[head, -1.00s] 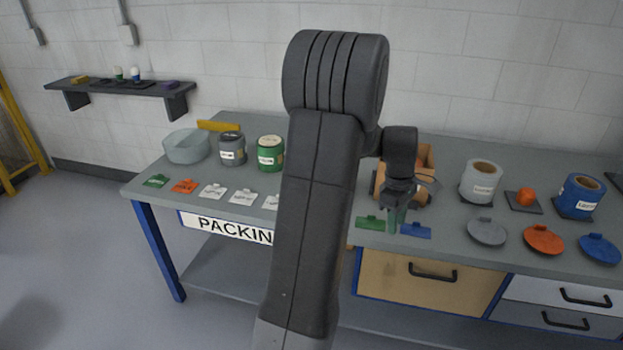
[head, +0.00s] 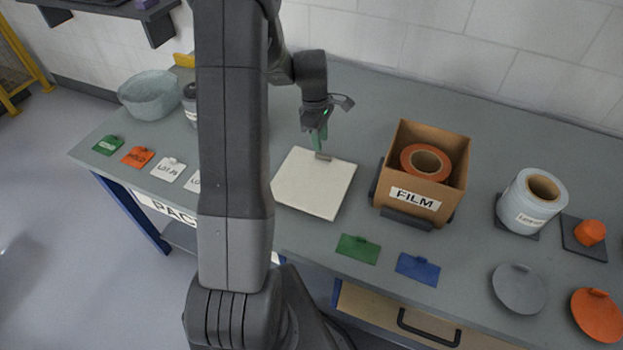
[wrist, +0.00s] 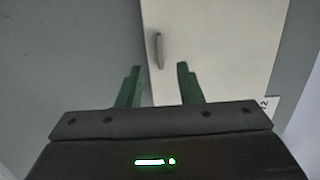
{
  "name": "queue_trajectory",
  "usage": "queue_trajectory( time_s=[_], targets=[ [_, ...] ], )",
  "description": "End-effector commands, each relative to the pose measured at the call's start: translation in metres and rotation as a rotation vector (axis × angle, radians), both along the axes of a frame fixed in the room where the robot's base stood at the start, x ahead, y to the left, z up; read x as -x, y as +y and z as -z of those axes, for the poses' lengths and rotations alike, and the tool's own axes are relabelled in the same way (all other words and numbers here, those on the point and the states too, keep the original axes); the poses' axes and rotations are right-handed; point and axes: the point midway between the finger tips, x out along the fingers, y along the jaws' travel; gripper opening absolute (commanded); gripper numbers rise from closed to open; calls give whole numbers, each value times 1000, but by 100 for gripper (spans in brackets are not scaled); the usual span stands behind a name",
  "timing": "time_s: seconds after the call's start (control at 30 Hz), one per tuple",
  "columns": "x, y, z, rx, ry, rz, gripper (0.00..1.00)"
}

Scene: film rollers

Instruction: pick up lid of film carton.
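The film carton (head: 418,197) is an open brown box with a FILM label and an orange roll inside. A pale, flat, square panel, which looks like its lid (head: 309,188), lies on the bench left of the carton. A small grey-brown handle (head: 323,156) stands near its far edge. My gripper (head: 319,139) is above that edge, pointing down. In the wrist view the green fingers of my gripper (wrist: 159,67) are apart and empty. The handle (wrist: 158,50) shows between the lines of the fingers, just beyond the tips; I cannot tell the remaining height.
Green (head: 358,249) and blue (head: 418,268) tags lie near the front edge. A pale labelled drum (head: 531,202) and round grey (head: 519,288) and orange (head: 599,313) lids are at right. A pale tub (head: 151,95) is at left. The bench behind the carton is clear.

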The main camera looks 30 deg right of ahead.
Motion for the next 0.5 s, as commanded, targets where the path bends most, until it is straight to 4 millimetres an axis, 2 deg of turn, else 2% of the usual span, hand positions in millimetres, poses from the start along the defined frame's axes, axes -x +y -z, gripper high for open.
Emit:
queue_trajectory(
  time_s=[0.17, 0.5],
  targets=[
    [2, -1, 10, -1, 2, 0, 33],
    [8, -6, 51, -1, 1, 0, 33]
  ],
)
